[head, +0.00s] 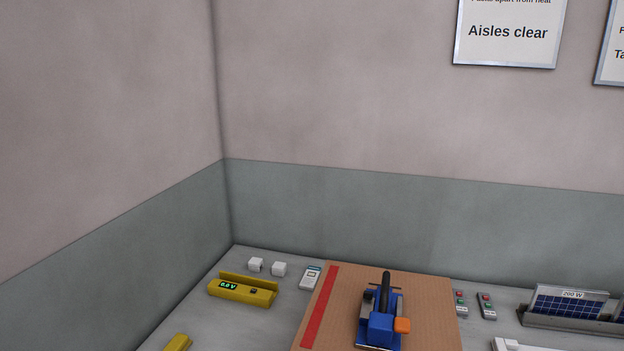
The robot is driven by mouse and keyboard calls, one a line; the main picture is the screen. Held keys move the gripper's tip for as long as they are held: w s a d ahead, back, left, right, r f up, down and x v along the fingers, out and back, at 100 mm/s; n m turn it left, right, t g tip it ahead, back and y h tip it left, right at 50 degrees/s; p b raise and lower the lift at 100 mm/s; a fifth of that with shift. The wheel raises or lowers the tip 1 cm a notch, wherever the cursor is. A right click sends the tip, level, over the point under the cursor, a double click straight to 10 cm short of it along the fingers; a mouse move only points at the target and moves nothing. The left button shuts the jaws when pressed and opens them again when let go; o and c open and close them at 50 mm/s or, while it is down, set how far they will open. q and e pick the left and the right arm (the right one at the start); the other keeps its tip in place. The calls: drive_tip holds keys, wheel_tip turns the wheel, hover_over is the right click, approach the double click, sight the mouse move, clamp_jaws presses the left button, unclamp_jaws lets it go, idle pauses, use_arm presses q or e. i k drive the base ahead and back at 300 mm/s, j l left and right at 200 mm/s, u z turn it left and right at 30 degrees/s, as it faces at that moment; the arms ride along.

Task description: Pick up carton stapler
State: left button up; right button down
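The carton stapler (381,325) appears to be the blue tool with a black upright handle and an orange part on its right side. It rests on a brown cardboard carton (432,310) that has a red stripe along its left side. The lower edge of the picture cuts off the carton's near part. Neither of my grippers shows in the head view.
Two remotes (486,306) and small solar panels (570,305) stand to the right. Walls close off the back and left.

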sight(377, 333)
drive_tip(key=j+z, duration=0.35)
drive_tip(key=i+j+z, duration=0.1)
drive_tip(key=j+z, duration=0.55)
drive_tip(key=j, duration=0.2)
drive_tip(key=k, duration=0.05)
